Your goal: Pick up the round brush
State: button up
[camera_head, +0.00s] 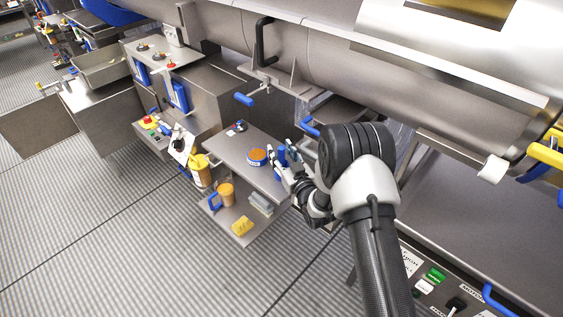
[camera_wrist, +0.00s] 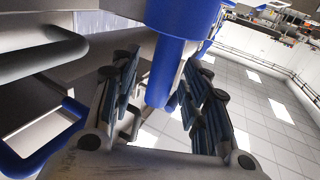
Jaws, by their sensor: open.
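The round brush (camera_wrist: 170,65) shows blue in the wrist view, with a wide round head at the top edge and a narrower handle reaching down between my fingers. In the head view I take it to be the small upright blue piece (camera_head: 282,155) on the steel shelf, partly hidden by my fingers. My gripper (camera_head: 286,160) is open around the handle; in the wrist view its two dark padded fingers (camera_wrist: 163,95) stand either side with gaps. I cannot tell whether a finger touches it. Its bristles are hidden.
A round blue and orange item (camera_head: 257,157) sits beside the brush on the upper shelf (camera_head: 228,150). The lower shelf (camera_head: 240,213) holds an orange mug-like container (camera_head: 226,193) and a yellow block (camera_head: 242,226). A yellow bottle (camera_head: 201,170) hangs left. The large steel drum (camera_head: 310,45) is behind.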

jog(key=shift+c, duration=0.4)
grip_shut()
jog(key=shift+r, duration=0.1)
notch_tip(320, 180, up, 20)
jog(key=p, duration=0.4)
